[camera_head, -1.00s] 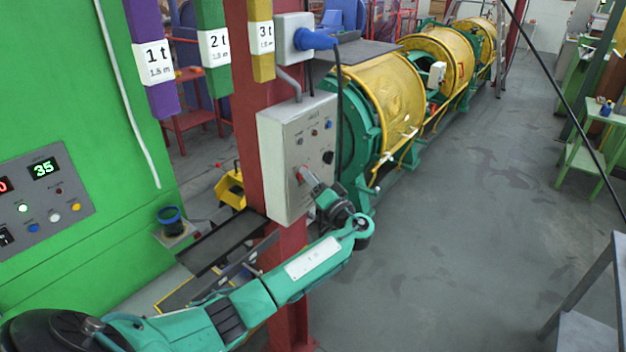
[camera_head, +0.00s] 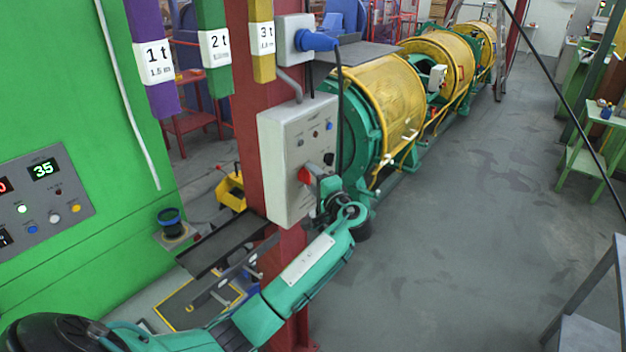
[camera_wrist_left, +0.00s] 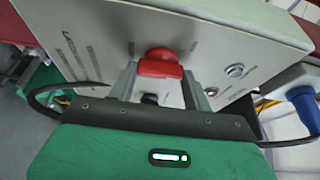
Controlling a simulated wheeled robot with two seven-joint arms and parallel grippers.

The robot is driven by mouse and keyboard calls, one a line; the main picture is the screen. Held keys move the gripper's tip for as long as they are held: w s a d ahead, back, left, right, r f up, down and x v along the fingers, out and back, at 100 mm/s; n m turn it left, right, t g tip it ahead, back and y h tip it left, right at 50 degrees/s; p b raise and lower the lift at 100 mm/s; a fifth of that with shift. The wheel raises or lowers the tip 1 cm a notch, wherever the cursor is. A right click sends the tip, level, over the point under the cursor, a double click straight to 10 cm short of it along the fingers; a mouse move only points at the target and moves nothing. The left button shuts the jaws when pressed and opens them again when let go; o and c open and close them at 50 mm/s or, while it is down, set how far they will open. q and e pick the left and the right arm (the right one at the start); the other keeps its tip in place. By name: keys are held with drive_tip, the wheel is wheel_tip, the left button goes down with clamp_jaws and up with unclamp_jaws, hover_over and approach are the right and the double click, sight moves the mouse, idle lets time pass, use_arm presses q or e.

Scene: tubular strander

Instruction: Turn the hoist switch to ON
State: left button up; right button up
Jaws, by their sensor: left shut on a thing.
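The grey-white control box (camera_head: 297,160) is fixed to the red column and carries a red switch knob (camera_head: 304,175) low on its front face. My left gripper (camera_head: 316,178) is at this knob in the head view. In the left wrist view, the red knob (camera_wrist_left: 160,63) sits between the two fingers of my left gripper (camera_wrist_left: 160,72), which is shut on it. A black knob (camera_head: 328,158) and small lamps or buttons are also on the face. The lettering on the box is too small to read. My right gripper is out of view.
A blue plug (camera_head: 318,40) with a hanging black cable is above the box; the cable runs down near my wrist. The green cabinet (camera_head: 70,120) stands left. A yellow and green strander (camera_head: 385,95) stands behind.

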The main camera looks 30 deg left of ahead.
use_arm(q)
drive_tip(key=m+g+h, duration=0.1)
drive_tip(key=m, duration=0.2)
drive_tip(key=m+g+h, duration=0.1)
drive_tip(key=m, duration=0.3)
drive_tip(key=shift+r+g+p, duration=0.1)
drive_tip(key=shift+g+p, duration=0.2)
drive_tip(key=shift+m, duration=0.3)
drive_tip(key=o, duration=1)
drive_tip(key=shift+w, duration=0.1)
drive_tip(key=shift+d, duration=0.15)
